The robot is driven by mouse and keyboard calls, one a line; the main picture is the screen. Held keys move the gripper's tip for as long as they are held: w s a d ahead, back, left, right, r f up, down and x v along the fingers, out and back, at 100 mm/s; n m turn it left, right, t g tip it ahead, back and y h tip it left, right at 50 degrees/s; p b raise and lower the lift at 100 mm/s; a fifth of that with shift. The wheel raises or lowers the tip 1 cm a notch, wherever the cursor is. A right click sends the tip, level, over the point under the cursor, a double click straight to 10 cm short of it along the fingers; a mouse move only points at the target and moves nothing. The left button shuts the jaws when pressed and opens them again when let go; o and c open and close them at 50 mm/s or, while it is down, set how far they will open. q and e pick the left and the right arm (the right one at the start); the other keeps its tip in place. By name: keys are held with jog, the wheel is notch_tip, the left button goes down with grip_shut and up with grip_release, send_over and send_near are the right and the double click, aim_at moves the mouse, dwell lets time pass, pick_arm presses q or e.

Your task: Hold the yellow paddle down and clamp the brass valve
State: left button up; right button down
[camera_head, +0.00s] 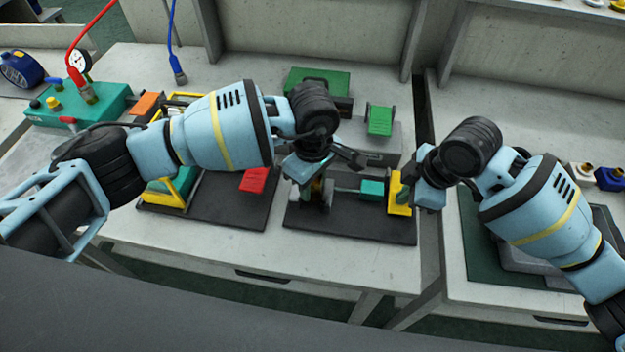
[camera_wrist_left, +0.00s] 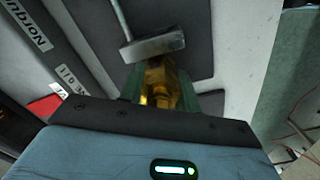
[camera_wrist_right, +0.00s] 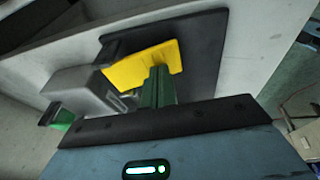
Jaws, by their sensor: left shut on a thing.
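The yellow paddle (camera_head: 398,196) stands at the right end of a black base plate (camera_head: 345,222). It also shows in the right wrist view (camera_wrist_right: 135,66). My right gripper (camera_head: 412,184) has its green fingertips together, and in the right wrist view they (camera_wrist_right: 158,80) overlap the paddle's edge. I cannot tell how hard they press on it. The brass valve (camera_wrist_left: 158,82) sits between the green pads of my left gripper (camera_wrist_left: 168,95), which is shut on it. In the head view my left gripper (camera_head: 318,180) is over the plate's left part and hides the valve.
A grey metal bar (camera_wrist_left: 152,47) on a rod is just beyond the valve. A teal block (camera_head: 372,190) lies between the grippers. To the left are a red paddle (camera_head: 254,180) and a yellow frame (camera_head: 165,197). The front table strip is clear.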

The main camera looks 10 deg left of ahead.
pick_arm(q)
jog(key=shift+f, duration=0.45)
pick_arm(e)
jog(key=shift+f, duration=0.1)
